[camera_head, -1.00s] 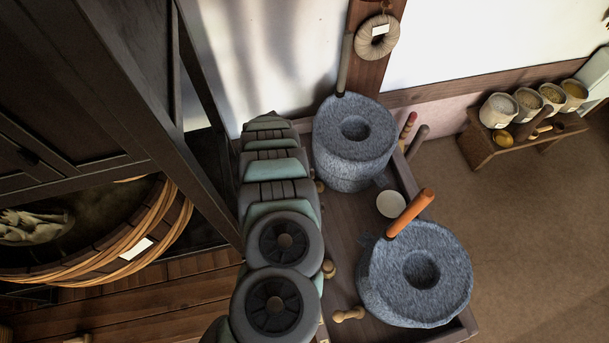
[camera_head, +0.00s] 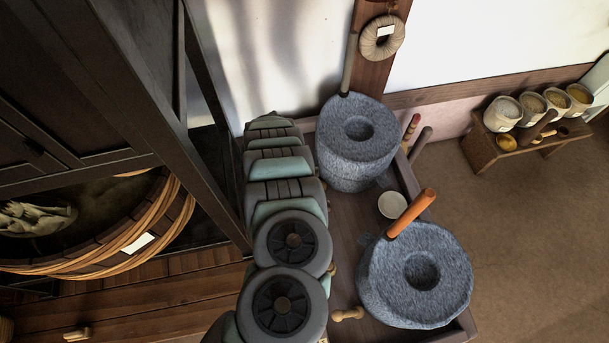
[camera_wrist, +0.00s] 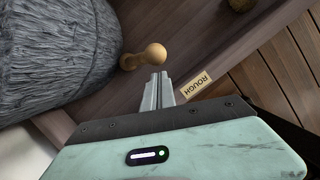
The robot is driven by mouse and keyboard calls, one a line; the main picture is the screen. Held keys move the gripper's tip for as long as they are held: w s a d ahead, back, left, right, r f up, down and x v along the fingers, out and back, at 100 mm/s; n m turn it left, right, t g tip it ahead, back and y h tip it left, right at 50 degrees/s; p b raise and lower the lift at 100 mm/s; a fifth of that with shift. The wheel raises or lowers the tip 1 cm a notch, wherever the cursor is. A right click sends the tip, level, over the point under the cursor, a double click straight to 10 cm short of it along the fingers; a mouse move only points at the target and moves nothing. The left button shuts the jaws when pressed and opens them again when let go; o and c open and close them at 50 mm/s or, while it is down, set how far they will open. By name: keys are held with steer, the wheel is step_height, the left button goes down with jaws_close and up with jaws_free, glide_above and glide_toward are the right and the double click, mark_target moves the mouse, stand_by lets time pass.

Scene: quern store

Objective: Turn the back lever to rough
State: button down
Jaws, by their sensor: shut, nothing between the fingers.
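My gripper (camera_wrist: 160,90) is shut and empty in the wrist view, its fingertips close beside a small wooden lever (camera_wrist: 145,57) with a rounded knob. I cannot tell whether they touch. A label reading ROUGH (camera_wrist: 196,85) is on the wooden rim right of the fingers. A grey quern stone (camera_wrist: 55,45) fills the upper left there. In the head view, the back quern (camera_head: 357,145) and front quern (camera_head: 417,275), with an orange handle (camera_head: 411,212), stand on a wooden tray table. A wooden lever (camera_head: 347,314) shows by the front quern. My arm hides my gripper and the table's left edge.
A dark cabinet frame and a large wooden tub (camera_head: 110,245) stand left of my arm. A bench (camera_head: 490,150) with several filled sacks is at the far right. Another wooden knob (camera_wrist: 241,4) shows at the wrist view's top edge.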

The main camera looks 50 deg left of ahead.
steer(key=a, duration=0.1)
steer(key=s+a+r, duration=0.1)
steer(key=s, duration=0.1)
steer(key=shift+a+r, duration=0.25)
steer(key=shift+a, duration=0.15)
steer(key=p+v, duration=0.2)
steer(key=v, duration=0.7)
steer(key=shift+p, duration=0.3)
